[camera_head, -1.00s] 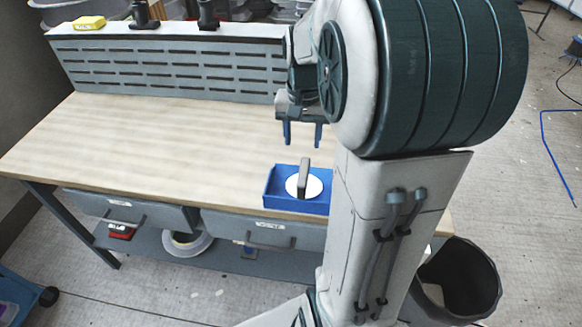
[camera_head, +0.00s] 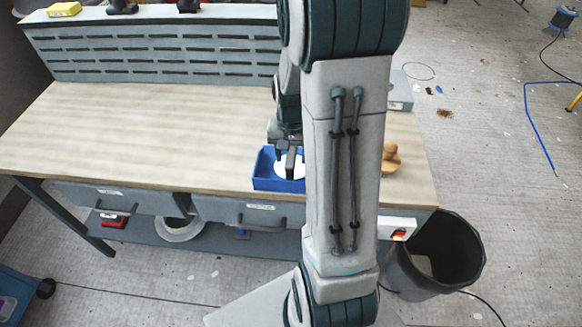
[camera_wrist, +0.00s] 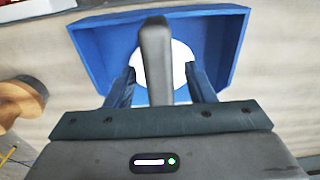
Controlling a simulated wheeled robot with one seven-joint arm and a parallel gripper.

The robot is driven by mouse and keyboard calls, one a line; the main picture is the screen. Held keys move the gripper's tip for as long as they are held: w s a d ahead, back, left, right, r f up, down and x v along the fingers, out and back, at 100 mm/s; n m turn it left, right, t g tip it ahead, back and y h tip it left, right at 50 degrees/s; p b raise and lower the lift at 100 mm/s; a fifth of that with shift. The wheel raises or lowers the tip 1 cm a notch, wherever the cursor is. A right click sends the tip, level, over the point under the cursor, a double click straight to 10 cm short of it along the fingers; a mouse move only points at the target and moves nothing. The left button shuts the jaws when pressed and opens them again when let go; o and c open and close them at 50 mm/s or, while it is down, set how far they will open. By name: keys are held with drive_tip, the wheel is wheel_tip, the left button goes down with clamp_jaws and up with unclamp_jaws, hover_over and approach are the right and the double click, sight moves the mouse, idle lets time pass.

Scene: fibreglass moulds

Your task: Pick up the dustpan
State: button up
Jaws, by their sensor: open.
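A blue open tray (camera_head: 262,180) sits near the front edge of the workbench. A white round disc (camera_wrist: 178,62) with an upright dark handle (camera_wrist: 155,45) stands in it. I cannot tell whether the tray, or the tray with the handled piece, is the dustpan; no other dustpan is clear. My gripper (camera_head: 290,158) is low over the tray, pointing down. In the wrist view my gripper (camera_wrist: 160,76) is open, with one finger on each side of the dark handle. Whether either finger touches it cannot be told. My arm hides part of the tray's right side in the head view.
The wooden workbench (camera_head: 130,130) is mostly clear to the left, with a slotted grey back panel (camera_head: 150,52). A wooden rounded object (camera_head: 390,157) lies right of the tray, partly behind my arm. A dark bin (camera_head: 465,262) stands on the floor at right.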

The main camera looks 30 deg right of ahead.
drive_tip(key=shift+f, duration=0.5)
clamp_jaws()
drive_tip(key=shift+r, duration=0.1)
